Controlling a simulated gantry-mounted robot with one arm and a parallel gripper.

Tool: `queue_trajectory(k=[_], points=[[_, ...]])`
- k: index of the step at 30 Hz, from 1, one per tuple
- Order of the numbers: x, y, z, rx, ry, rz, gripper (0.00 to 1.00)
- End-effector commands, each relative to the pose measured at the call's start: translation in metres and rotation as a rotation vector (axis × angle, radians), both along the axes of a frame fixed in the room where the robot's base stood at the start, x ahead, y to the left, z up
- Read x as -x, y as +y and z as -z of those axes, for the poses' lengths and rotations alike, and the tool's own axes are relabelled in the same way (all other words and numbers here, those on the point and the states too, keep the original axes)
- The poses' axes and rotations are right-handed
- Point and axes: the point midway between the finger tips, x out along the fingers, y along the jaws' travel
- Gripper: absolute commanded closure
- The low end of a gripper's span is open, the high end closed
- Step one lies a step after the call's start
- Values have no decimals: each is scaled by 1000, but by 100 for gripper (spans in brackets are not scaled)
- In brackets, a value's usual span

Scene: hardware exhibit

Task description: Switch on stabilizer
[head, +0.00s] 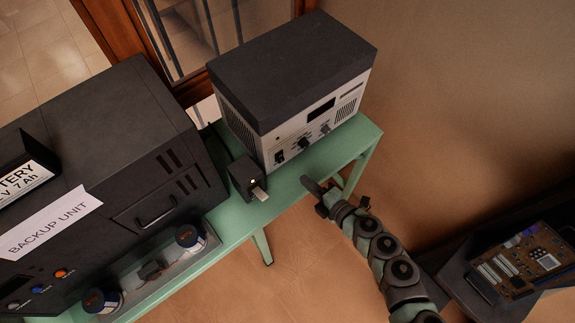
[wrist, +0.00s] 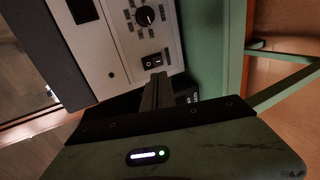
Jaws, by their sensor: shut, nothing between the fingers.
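The stabilizer (head: 290,90) is a box with a dark top and a light grey front panel, standing on a green table (head: 352,137). Its rocker switch (head: 281,157) is at the lower left of the panel, with knobs (head: 325,129) to its right. In the wrist view the black rocker switch (wrist: 152,62) lies just beyond my fingertips, with a knob (wrist: 145,16) above it. My gripper (head: 306,182) is shut and empty, in front of the panel, and looks slightly apart from it. In the wrist view my gripper (wrist: 158,77) points at the switch area.
A small black box (head: 243,176) with a light and a pale tag stands left of my gripper. A large dark backup unit (head: 110,150) fills the left. A circuit board (head: 525,262) lies at the lower right.

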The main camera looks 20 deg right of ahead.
Motion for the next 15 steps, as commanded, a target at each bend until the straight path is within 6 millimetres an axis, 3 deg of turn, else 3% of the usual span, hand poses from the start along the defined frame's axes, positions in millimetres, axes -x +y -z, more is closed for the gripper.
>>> queue_trajectory(k=[9,15], points=[[-55,17,18,-2,-4,-4,100],[-82,23,29,-2,-1,-2,100]])
